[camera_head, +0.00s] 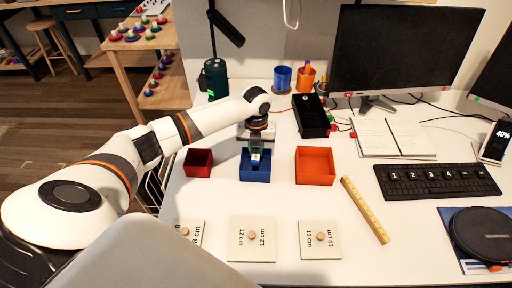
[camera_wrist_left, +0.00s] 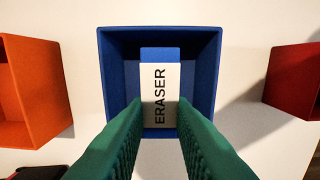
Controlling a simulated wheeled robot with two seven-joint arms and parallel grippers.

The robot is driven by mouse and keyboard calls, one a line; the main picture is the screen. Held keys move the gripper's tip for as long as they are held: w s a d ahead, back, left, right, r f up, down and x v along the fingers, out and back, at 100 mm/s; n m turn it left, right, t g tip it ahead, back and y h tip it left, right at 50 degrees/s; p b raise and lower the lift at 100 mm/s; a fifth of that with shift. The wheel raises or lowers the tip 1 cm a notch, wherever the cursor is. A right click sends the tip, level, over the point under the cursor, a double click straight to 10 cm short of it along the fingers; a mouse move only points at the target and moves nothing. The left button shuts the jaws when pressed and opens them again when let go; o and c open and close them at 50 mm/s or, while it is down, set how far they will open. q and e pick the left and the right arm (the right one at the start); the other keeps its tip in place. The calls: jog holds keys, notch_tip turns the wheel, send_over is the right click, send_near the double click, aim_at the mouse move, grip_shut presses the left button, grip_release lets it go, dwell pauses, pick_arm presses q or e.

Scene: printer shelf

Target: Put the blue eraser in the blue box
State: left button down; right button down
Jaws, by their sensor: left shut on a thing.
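The blue box (camera_head: 255,174) stands open on the white desk between a dark red box and an orange box. In the left wrist view the blue box (camera_wrist_left: 213,62) surrounds the eraser in the picture. The eraser (camera_wrist_left: 159,95) has a blue end and a white sleeve marked "ERASER". My left gripper (camera_head: 255,154) points down over the blue box. In the left wrist view its green fingers (camera_wrist_left: 160,125) are shut on the eraser, which is over or within the box opening; its exact height I cannot tell. My right gripper is not in view.
The dark red box (camera_head: 198,162) and the orange box (camera_head: 315,165) stand close on either side. Several labelled wooden plates, such as one marked 12 cm (camera_head: 252,240), lie in front. A ruler (camera_head: 364,209) and a keyboard (camera_head: 437,181) lie to the right.

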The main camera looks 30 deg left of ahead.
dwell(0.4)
pick_arm(q)
jog(key=c, duration=1.2)
grip_release()
jog(key=shift+r, duration=0.1)
notch_tip(320, 180, up, 7)
jog(key=p, duration=0.7)
